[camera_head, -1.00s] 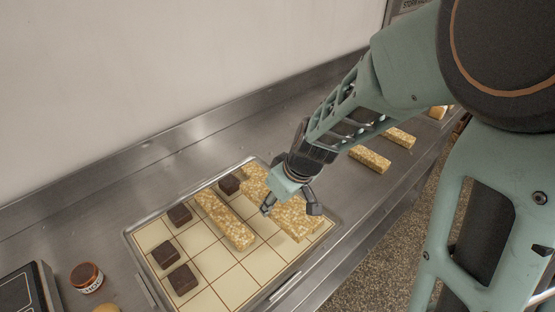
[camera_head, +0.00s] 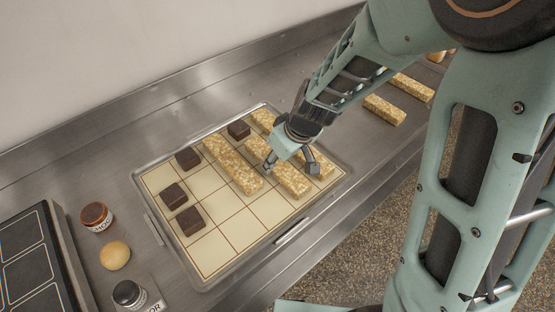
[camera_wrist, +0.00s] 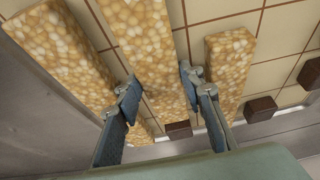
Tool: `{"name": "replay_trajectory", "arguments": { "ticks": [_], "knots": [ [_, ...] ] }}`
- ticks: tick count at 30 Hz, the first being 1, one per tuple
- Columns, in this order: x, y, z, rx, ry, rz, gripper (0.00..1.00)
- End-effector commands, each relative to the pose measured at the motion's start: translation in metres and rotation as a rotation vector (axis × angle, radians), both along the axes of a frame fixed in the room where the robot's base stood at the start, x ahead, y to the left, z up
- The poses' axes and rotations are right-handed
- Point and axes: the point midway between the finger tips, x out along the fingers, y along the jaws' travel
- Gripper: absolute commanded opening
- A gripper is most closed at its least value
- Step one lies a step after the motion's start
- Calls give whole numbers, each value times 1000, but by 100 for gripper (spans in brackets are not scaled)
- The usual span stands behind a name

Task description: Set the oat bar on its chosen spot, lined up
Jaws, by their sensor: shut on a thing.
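My gripper (camera_head: 291,167) is over the right part of the gridded tray (camera_head: 205,262). It is shut on an oat bar (camera_head: 291,181), pale and nubbly, with a finger on each long side. The held bar also shows between the fingers in the wrist view (camera_wrist: 143,35). It lies roughly parallel to its neighbours, low over the tray; I cannot tell whether it touches the surface. A second oat bar (camera_head: 228,160) lies to its left, and a third (camera_head: 263,118) to its right, partly hidden by my gripper. Gaps show on both sides of the held bar.
Several dark brown squares (camera_head: 190,221) sit along the tray's left and back cells. The front-left cells are bare. More oat bars (camera_head: 385,110) lie on the steel counter at right.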

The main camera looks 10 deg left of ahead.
Motion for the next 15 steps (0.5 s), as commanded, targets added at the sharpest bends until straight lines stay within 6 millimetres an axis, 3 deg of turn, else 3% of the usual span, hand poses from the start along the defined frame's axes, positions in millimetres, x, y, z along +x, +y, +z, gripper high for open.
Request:
{"name": "replay_trajectory", "arguments": {
  "ticks": [5,15],
  "knots": [
    [0,0,-1,0,0,0,52],
    [0,0,2,0,0,0,53]
  ]
}}
